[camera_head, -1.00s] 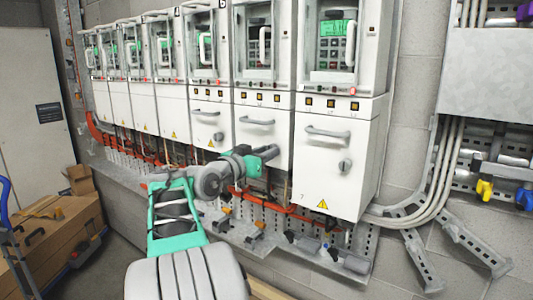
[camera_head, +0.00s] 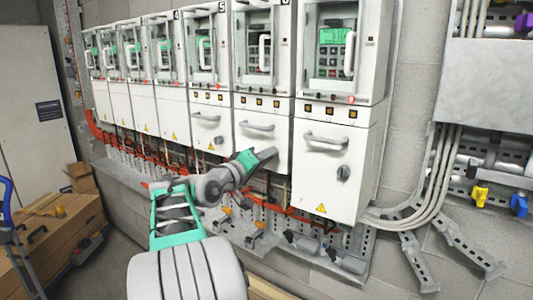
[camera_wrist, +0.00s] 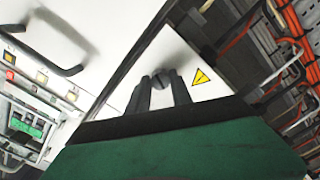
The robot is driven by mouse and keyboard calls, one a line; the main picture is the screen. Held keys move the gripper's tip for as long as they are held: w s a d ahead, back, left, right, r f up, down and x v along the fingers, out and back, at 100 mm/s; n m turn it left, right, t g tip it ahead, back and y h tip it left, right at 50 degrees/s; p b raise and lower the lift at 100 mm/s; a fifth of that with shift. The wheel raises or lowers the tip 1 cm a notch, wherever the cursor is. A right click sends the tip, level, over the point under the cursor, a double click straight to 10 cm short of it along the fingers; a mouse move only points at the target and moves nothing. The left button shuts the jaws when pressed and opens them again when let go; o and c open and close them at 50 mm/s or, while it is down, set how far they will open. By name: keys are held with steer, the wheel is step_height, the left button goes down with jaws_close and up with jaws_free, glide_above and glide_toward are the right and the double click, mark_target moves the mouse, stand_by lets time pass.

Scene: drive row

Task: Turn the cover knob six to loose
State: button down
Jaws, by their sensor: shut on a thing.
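The cover of drive six (camera_head: 248,144) is a white panel with a grey bar handle, in the middle right of the head view. Its knob is hidden there behind my gripper (camera_head: 272,154), which reaches its lower right part. In the wrist view the grey round knob (camera_wrist: 161,82) sits between the two dark fingers of my gripper (camera_wrist: 161,90), near a yellow warning triangle. The fingers are shut on it. I cannot tell which way the knob points.
Cover seven (camera_head: 312,185), with its own handle and dark knob (camera_head: 343,173), is just right of my gripper. Orange cables (camera_head: 285,208) and a perforated rail run below the row. Cardboard boxes (camera_head: 50,225) stand at the far left.

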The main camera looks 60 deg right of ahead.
steer(key=shift+r+n+p, duration=0.1)
steer(key=shift+n+p, duration=0.3)
steer(key=shift+n, duration=0.3)
steer(key=c, duration=1.1)
jaws_free()
steer(key=shift+c, duration=0.2)
steer(key=w+a+b, duration=0.1)
steer(key=a+b, duration=0.1)
steer(key=a, duration=0.5)
steer(key=shift+a, duration=0.35)
steer(key=shift+w, duration=0.1)
